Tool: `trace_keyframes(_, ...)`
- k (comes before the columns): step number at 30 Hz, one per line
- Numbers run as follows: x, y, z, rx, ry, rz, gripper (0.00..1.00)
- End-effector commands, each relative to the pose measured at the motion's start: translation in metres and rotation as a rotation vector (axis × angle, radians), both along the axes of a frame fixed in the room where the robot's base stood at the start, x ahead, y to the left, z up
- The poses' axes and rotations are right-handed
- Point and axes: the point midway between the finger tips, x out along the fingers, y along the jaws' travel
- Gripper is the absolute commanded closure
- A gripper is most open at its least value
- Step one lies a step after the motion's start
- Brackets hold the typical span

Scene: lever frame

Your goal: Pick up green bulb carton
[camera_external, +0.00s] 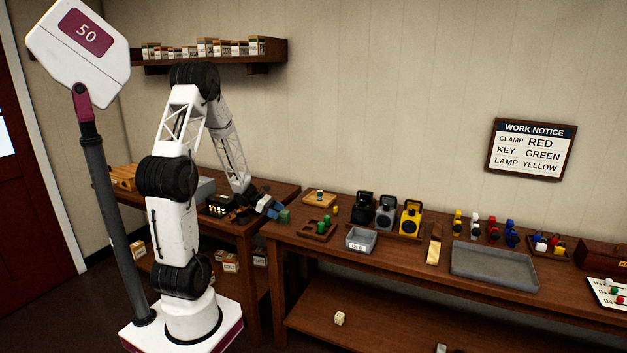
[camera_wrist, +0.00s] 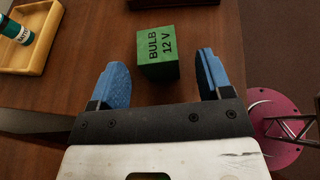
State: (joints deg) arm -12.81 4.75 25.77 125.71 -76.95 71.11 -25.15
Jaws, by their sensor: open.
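The green bulb carton (camera_wrist: 158,53) is a small box marked "BULB 12 V". In the wrist view it sits on the brown wooden table (camera_wrist: 105,25), between and slightly beyond my gripper's blue fingertips. My gripper (camera_wrist: 158,75) is open, with one finger on each side of the carton and a gap showing on both sides. In the external view the carton (camera_external: 284,216) shows as a small green block just right of my gripper (camera_external: 273,208). The carton's far side and lower part are hidden.
A wooden tray (camera_wrist: 50,40) with a green labelled cylinder (camera_wrist: 16,32) lies left of the carton in the wrist view. Externally, a dark tray with green pieces (camera_external: 318,229), a grey bin (camera_external: 361,240) and several lamps (camera_external: 385,213) stand to the right. The table edge is close.

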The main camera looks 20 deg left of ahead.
Motion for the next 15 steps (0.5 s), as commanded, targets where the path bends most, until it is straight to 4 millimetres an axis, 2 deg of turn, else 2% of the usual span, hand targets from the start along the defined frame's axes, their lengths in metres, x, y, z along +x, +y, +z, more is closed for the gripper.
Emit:
trace_keyframes(8, 0.0, -0.002, -0.001, 0.0, 0.0, 0.0, 0.28)
trace_keyframes(15, 0.003, -0.016, -0.006, 0.001, 0.001, -0.002, 0.28)
